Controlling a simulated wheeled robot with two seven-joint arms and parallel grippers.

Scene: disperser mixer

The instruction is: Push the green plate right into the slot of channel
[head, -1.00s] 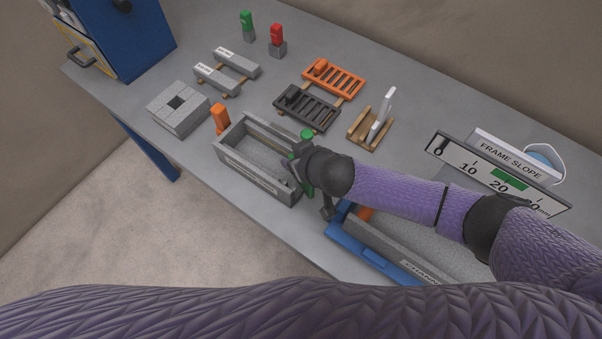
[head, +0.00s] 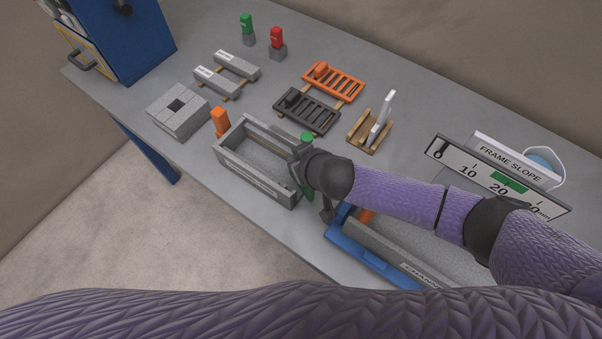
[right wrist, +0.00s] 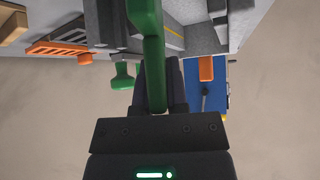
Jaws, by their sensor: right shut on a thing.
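The green plate (head: 307,137) shows as a green top and a lower green part beside my right gripper (head: 300,168), at the right end of a grey open trough (head: 232,160). The gripper hides much of it. In the right wrist view a tall green piece (right wrist: 150,50) stands between the fingers of my right gripper (right wrist: 158,85), which is shut on it. A second green piece (right wrist: 122,76) shows just left of it. A grey channel (head: 385,250) with a partly hidden CHANNEL label lies at the lower right, partly behind my arm. My left gripper is out of view.
A blue frame (head: 372,258) with an orange part (head: 366,215) borders the channel. A FRAME SLOPE gauge (head: 497,180) stands behind my right arm. Dark (head: 306,110) and orange (head: 338,82) grates and a wooden stand (head: 370,132) lie behind the trough. An orange block (head: 220,122) stands left.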

